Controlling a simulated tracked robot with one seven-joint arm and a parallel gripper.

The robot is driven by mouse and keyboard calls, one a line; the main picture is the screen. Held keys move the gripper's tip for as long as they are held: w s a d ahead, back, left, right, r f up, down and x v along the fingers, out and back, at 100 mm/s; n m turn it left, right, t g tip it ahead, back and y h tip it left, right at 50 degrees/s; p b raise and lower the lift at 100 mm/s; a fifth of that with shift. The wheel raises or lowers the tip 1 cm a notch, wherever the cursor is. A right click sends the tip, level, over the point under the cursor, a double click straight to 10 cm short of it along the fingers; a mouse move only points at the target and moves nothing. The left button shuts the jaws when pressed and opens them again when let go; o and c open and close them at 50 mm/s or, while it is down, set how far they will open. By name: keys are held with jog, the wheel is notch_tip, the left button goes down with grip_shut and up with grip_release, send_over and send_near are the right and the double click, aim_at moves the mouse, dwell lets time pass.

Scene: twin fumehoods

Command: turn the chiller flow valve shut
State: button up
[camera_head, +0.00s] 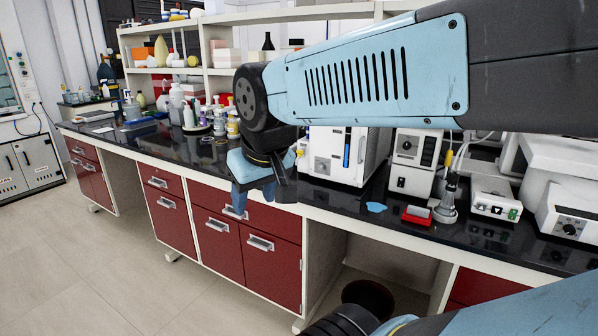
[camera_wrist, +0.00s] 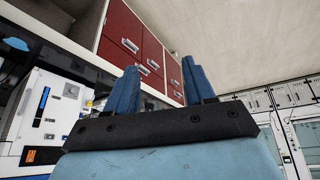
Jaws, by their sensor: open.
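A white boxy unit (camera_head: 335,155) stands on the black bench and looks like the chiller. Its front has a grey square plate with a knob (camera_head: 322,165) and an upright blue gauge strip (camera_head: 347,147). In the wrist view the unit (camera_wrist: 40,110) is at the left, tilted, with its plate and knob (camera_wrist: 71,91) and blue strip. I cannot tell for sure which part is the flow valve, or its setting. My gripper (camera_head: 262,190) is open and empty, left of the unit at the bench's front edge. Its blue fingers (camera_wrist: 160,80) are apart in the wrist view.
Bottles (camera_head: 225,120) crowd the bench left of my gripper. Right of the unit stand a second instrument (camera_head: 414,160), a red tray (camera_head: 416,215) and a small white box (camera_head: 495,203). Red drawers (camera_head: 245,245) lie below the bench edge. The floor (camera_head: 90,270) in front is clear.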

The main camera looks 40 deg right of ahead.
jog(key=w+d+f+n+g+h, duration=0.2)
jog(key=w+d+f+h, duration=0.15)
jog(key=d, duration=0.35)
jog(key=w+d+f+n+g+h, duration=0.1)
jog(key=w+d+f+g+h, duration=0.2)
jog(key=d, duration=0.5)
jog(key=n+t+h, duration=0.6)
jog(key=n+h, duration=0.4)
jog(key=n, duration=0.6)
send_near(320, 169)
jog(key=shift+n, duration=0.3)
jog(key=x, duration=0.7)
jog(key=shift+w+d+r, duration=0.1)
jog(key=shift+d, duration=0.3)
jog(key=shift+c, duration=0.3)
